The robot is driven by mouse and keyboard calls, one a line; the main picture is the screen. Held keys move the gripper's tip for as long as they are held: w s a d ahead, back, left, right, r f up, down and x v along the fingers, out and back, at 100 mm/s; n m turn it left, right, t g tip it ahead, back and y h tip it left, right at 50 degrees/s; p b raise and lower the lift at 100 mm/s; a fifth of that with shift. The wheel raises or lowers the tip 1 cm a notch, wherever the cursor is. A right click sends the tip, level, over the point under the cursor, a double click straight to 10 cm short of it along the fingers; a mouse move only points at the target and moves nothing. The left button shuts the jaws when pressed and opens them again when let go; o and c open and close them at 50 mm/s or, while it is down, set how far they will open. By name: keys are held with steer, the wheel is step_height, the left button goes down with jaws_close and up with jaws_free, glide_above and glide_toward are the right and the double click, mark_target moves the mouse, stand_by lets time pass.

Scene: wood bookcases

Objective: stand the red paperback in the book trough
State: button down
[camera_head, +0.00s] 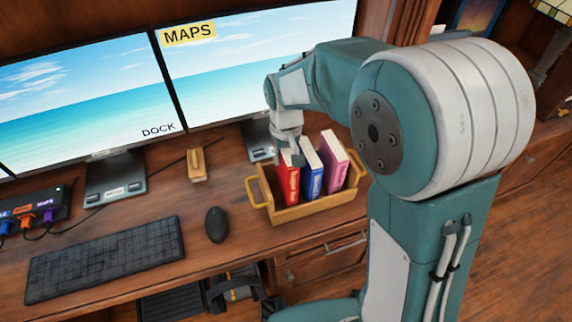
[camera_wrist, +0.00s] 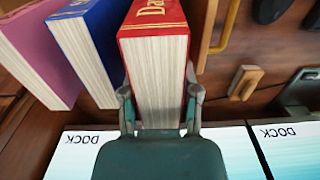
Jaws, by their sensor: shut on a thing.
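The red paperback (camera_head: 288,182) stands upright at the left end of the wooden book trough (camera_head: 312,208), its lower edge hidden behind the trough's front wall. My gripper (camera_wrist: 158,95) is shut on its top end, with one finger on each side of the book (camera_wrist: 156,75). In the head view my gripper (camera_head: 286,152) is above the trough's left part, partly hiding the book's top. A blue book (camera_head: 311,178) and a pink book (camera_head: 333,170) stand in the trough to the right of the red one.
A wooden block with a handle (camera_head: 197,167) lies left of the trough. A black mouse (camera_head: 216,224) and keyboard (camera_head: 103,258) lie further left. A hub with cables (camera_head: 30,215) sits at the far left.

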mark_target(281, 167)
steer(key=f, duration=0.4)
steer(key=shift+a, duration=0.25)
steer(key=shift+c, duration=1.6)
jaws_free()
steer(key=shift+a+f, duration=0.1)
steer(key=shift+a, duration=0.25)
step_height(281, 167, up, 12)
steer(key=shift+d+r, duration=0.1)
steer(key=shift+s+d+r, duration=0.1)
steer(key=shift+d+r, duration=0.1)
steer(key=s+d+r+m+t, duration=0.1)
steer(key=s+d+r+t, duration=0.1)
steer(key=s+d, duration=0.4)
steer(key=s+d+r+m+t, duration=0.2)
steer(key=s+d, duration=0.4)
steer(key=s, duration=0.7)
step_height(281, 167, up, 2)
steer(key=shift+d+r+t, duration=0.15)
steer(key=shift+d+t, duration=0.05)
steer(key=shift+t, duration=0.6)
